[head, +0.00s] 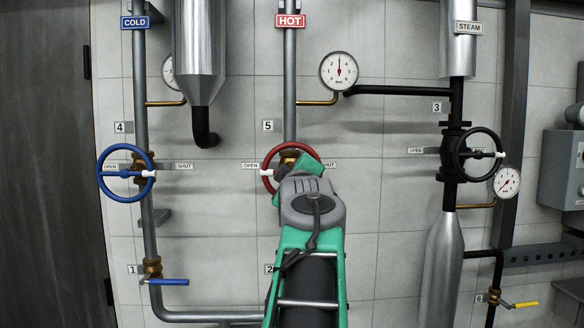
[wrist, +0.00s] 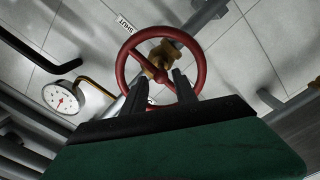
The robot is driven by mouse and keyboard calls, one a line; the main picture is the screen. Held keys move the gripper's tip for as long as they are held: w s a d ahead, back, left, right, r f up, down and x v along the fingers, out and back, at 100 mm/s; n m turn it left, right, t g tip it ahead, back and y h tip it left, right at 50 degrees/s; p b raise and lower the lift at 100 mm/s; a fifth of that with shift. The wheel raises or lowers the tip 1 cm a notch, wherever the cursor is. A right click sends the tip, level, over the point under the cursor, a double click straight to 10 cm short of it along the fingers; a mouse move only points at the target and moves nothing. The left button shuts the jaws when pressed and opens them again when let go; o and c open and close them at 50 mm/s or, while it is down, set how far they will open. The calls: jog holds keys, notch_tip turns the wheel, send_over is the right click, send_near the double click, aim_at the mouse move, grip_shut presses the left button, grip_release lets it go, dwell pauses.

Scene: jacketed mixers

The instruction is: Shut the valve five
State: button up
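Valve five is a red handwheel (head: 267,162) on a brass body on the vertical HOT pipe, under the label 5 (head: 268,126). An OPEN label (head: 250,166) is on its left and a SHUT label (head: 329,166) on its right. My gripper (head: 296,162) is in front of the wheel and hides its right and lower parts in the head view. In the wrist view, the two dark fingers (wrist: 160,88) stand apart over the near part of the red wheel (wrist: 121,65). A small pale piece shows between them. Whether they touch the wheel is unclear.
A blue handwheel (head: 103,180) is to the left and a black handwheel (head: 459,155) to the right. Lever valves one (head: 170,282) and six (head: 522,304) are lower down.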

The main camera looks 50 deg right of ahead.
jog(key=p+x, duration=0.1)
jog(key=x, duration=0.4)
jog(key=shift+w+d+p, duration=0.25)
jog(key=shift+w+p, duration=0.05)
jog(key=shift+p, duration=0.1)
jog(key=shift+f, duration=0.1)
grip_shut()
jog(key=shift+a, duration=0.1)
dwell(0.8)
